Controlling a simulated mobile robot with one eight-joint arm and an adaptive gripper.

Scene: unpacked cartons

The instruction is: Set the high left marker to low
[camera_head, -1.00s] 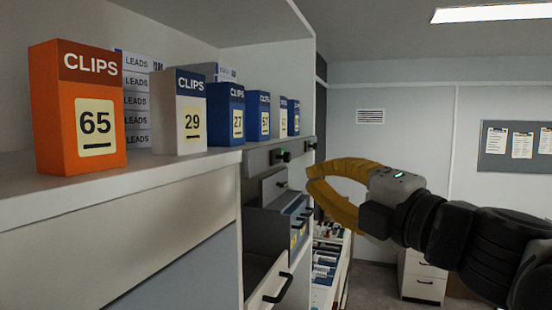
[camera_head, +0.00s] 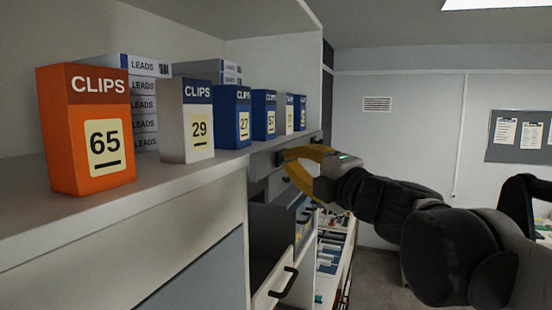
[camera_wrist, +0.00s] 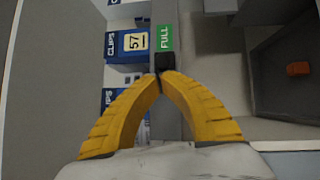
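The marker is seen in the wrist view as a black block (camera_wrist: 165,62) on the grey shelf-edge rail, beside a green label (camera_wrist: 165,38) reading FULL. My gripper (camera_wrist: 159,75) has its yellow fingertips together right at the block. Whether they touch it cannot be told. In the head view my gripper (camera_head: 286,158) is at the rail under the row of blue CLIPS boxes and hides most of the marker there. No LOW lettering is readable.
On the shelf stand an orange CLIPS box (camera_head: 88,128) marked 65, a white one (camera_head: 187,120) marked 29 and several blue ones. Below the rail are grey compartments and a drawer with a black handle (camera_head: 284,282). An orange object (camera_wrist: 301,70) lies in a compartment.

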